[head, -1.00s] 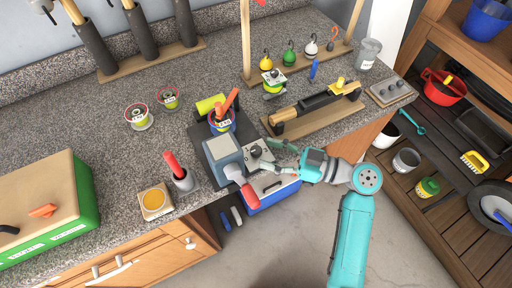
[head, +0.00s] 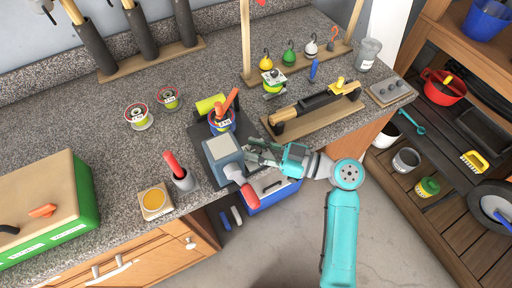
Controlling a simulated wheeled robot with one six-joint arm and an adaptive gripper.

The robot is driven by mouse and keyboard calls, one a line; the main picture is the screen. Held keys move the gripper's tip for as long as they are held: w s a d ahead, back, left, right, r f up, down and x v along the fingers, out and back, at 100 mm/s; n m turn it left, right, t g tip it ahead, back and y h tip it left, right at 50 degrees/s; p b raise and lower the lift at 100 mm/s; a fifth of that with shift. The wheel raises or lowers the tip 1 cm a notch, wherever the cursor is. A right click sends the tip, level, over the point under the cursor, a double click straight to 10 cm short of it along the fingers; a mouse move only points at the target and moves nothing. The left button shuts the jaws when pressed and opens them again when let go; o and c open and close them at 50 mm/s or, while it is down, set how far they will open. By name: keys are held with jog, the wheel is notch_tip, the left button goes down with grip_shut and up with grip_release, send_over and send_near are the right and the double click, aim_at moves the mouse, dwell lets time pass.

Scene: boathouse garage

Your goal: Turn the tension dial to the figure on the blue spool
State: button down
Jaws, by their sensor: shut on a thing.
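The winder machine, a blue-grey box (head: 222,152) with a red-handled crank (head: 249,196), stands on a dark mat at the counter's front edge. The blue spool (head: 222,122) sits at its back with an orange handle above it; its label figure is too small to read. The tension dial is on the machine's right side, now hidden behind my gripper. My gripper (head: 256,153) reaches in from the right and is shut at the dial's place; the grip itself is hard to see.
Two spools (head: 138,115) lie on the counter at left. A red-handled tool in a cup (head: 180,176) and a yellow-topped block (head: 154,202) stand left of the machine. A wooden rack (head: 315,108) lies close behind my gripper. A green box (head: 75,205) is far left.

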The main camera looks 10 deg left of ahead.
aim_at(256, 149)
jog(key=shift+m+t, duration=0.3)
jog(key=shift+t, duration=0.2)
jog(key=m+t+h, duration=0.1)
jog(key=t, duration=0.1)
jog(key=m+t+h, duration=0.1)
jog(key=m+t, duration=0.1)
jog(key=t, duration=0.1)
jog(key=shift+s+m, duration=0.15)
jog(key=shift+m, duration=0.15)
jog(key=shift+m+t+h, duration=1.6)
jog(key=shift+t+h, duration=0.2)
jog(key=shift+t, duration=0.2)
jog(key=shift+m+t+h, duration=1)
jog(key=shift+m+h, duration=0.1)
jog(key=shift+h, duration=0.3)
jog(key=c, duration=0.9)
grip_release()
jog(key=shift+w, duration=0.2)
jog(key=shift+o, duration=0.2)
notch_tip(256, 149, up, 10)
